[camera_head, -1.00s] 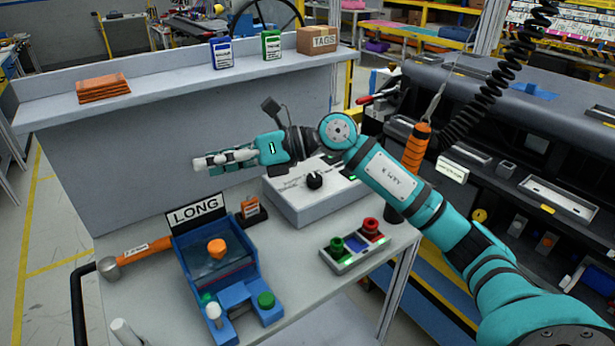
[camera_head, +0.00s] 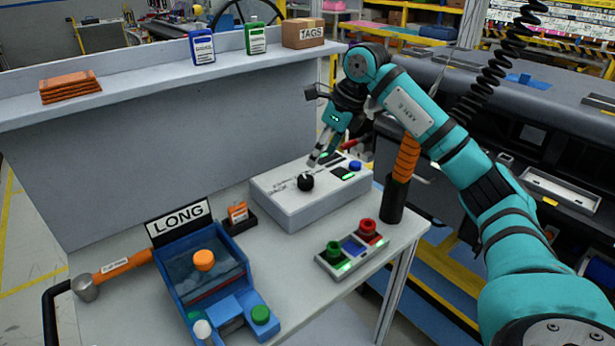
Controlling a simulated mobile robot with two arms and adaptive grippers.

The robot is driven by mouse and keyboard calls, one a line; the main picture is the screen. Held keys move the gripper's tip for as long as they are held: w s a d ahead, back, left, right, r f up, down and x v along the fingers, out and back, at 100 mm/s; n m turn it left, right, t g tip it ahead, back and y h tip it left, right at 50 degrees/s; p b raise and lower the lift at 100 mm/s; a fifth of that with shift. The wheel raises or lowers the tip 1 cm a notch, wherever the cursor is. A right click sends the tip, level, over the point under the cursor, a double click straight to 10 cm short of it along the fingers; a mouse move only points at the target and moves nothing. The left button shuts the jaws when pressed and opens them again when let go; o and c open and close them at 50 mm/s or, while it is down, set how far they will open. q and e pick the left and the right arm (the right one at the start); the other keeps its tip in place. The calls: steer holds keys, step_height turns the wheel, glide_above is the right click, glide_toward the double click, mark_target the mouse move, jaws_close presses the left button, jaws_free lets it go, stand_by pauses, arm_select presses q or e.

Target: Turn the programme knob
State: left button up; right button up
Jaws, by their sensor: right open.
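The programme knob (camera_head: 306,182) is a black round knob on top of a light grey control box (camera_head: 318,215) that stands at the back right of the workbench. My right gripper (camera_head: 317,161) points down just above and behind the knob, slightly to its right in the picture. It is open and looks empty. The fingertips appear close to the knob, but I cannot tell the exact gap. The box also bears a blue button (camera_head: 355,166) and small green-lit displays. My left gripper is not in view.
A blue fixture (camera_head: 190,290) with a LONG sign and an orange knob stands front left. A button panel (camera_head: 350,255) with green and red buttons lies in front of the control box. An orange-handled tool stands in a black holder (camera_head: 394,200) at right. A hammer (camera_head: 120,265) lies left.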

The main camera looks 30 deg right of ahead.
mark_target(306, 178)
steer(key=x, duration=0.8)
steer(key=shift+w+a+f, duration=0.1)
steer(key=shift+w+f, duration=0.05)
steer(key=shift+f, duration=0.2)
steer(key=c, duration=1.1)
steer(key=shift+c, duration=0.2)
steer(key=m+h+p, duration=0.1)
steer(key=m, duration=0.2)
steer(key=shift+a+r+m+t, duration=0.1)
steer(key=shift+m+t, duration=0.3)
steer(key=shift+m+h, duration=1)
steer(key=shift+m, duration=1)
